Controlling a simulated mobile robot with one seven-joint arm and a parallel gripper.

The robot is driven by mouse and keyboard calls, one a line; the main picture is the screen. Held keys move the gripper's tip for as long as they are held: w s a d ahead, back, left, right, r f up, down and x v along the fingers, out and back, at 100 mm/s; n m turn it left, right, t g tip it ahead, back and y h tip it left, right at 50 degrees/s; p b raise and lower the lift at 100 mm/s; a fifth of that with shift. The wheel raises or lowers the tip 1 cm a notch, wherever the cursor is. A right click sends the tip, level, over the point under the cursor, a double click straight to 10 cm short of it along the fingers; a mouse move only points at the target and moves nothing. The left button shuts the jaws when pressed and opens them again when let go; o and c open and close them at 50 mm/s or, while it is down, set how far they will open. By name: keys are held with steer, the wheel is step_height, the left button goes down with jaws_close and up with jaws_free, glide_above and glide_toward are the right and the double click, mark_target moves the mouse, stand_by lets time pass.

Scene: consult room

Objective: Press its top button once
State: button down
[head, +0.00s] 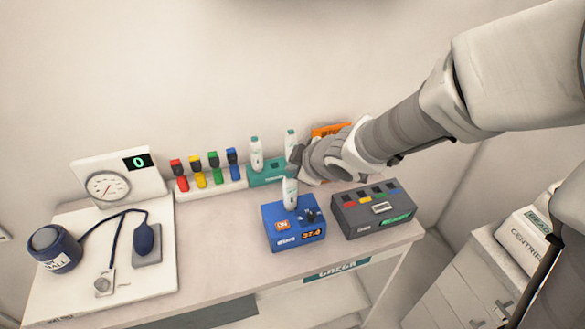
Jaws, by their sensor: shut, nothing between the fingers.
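A white pen-like device with a teal mark (290,193) stands upright in a blue box (283,244) with an orange "ON" label, a dark knob and a lit orange display. My gripper (294,157) is shut and empty. Its dark fingertips show just above the top of this device, with a small gap in the picture. I cannot tell how far apart they are in depth. The top button is too small to make out. Two similar white devices (256,155) stand in a teal rack (268,176) behind, one partly hidden by my gripper.
A dark grey box (372,224) with coloured buttons stands right of the blue box. Several coloured pieces stand in a white rack (212,184). A gauge board (116,178) with cuff and bulb is at left. An orange item (330,130) is partly behind my arm.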

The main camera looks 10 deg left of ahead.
mark_target(294, 188)
steer(key=shift+f+b, duration=0.3)
steer(key=shift+f, duration=0.1)
steer(key=shift+r, duration=0.15)
stand_by(0.4)
steer(key=shift+r+p, duration=0.7)
steer(key=shift+p, duration=0.2)
step_height(294, 188, up, 5)
steer(key=p, duration=0.5)
steer(key=shift+d, duration=0.1)
stand_by(0.4)
